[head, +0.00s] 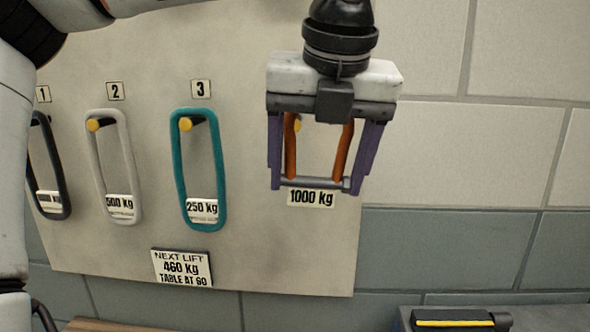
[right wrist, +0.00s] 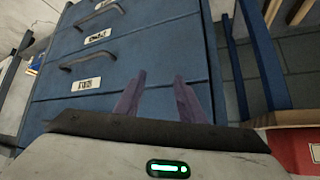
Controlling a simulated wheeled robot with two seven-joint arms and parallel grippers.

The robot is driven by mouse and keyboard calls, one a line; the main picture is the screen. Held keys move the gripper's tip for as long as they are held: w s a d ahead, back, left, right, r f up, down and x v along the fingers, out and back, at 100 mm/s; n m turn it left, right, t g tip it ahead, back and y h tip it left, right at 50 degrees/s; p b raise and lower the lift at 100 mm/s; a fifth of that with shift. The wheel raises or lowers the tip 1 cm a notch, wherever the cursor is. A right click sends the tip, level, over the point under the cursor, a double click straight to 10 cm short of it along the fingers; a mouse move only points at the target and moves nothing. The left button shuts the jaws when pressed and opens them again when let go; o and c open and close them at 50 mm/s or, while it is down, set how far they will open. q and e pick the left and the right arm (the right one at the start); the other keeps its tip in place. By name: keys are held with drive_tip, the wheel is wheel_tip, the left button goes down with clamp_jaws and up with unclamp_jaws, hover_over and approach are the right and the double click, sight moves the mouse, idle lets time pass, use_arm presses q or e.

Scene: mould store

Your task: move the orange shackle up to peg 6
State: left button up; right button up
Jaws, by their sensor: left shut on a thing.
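The orange shackle (head: 343,150) is in the head view, in front of the pale board, right of number 3. My left gripper (head: 314,187) comes down over it from above and is shut on it, with one purple finger outside each orange leg. A grey bar runs across at the fingertips. The shackle's top is hidden by my gripper. A yellow peg tip (head: 298,123) shows behind, between the legs; I cannot tell whether the shackle still touches that peg. No peg marked 6 is in view. My right gripper (right wrist: 157,88) is open and empty before a blue cabinet.
Black, grey (head: 103,165) and teal (head: 205,170) loops hang below numbers 1, 2 and 3. A "1000 kg" label (head: 311,198) and a "NEXT LIFT" sign (head: 181,268) are on the board (head: 280,255). The blue drawer cabinet (right wrist: 140,60) fills much of the right wrist view.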

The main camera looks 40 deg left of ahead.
use_arm(q)
drive_tip(key=w+a+f+p, duration=0.1)
drive_tip(key=w+a+f, duration=0.2)
drive_tip(key=w+a, duration=0.5)
drive_tip(key=shift+a+p, duration=0.3)
drive_tip(key=shift+a, duration=1.55)
drive_tip(key=shift+f, duration=0.1)
drive_tip(key=shift+f, duration=0.15)
drive_tip(key=o, duration=1.4)
drive_tip(key=shift+o, duration=0.2)
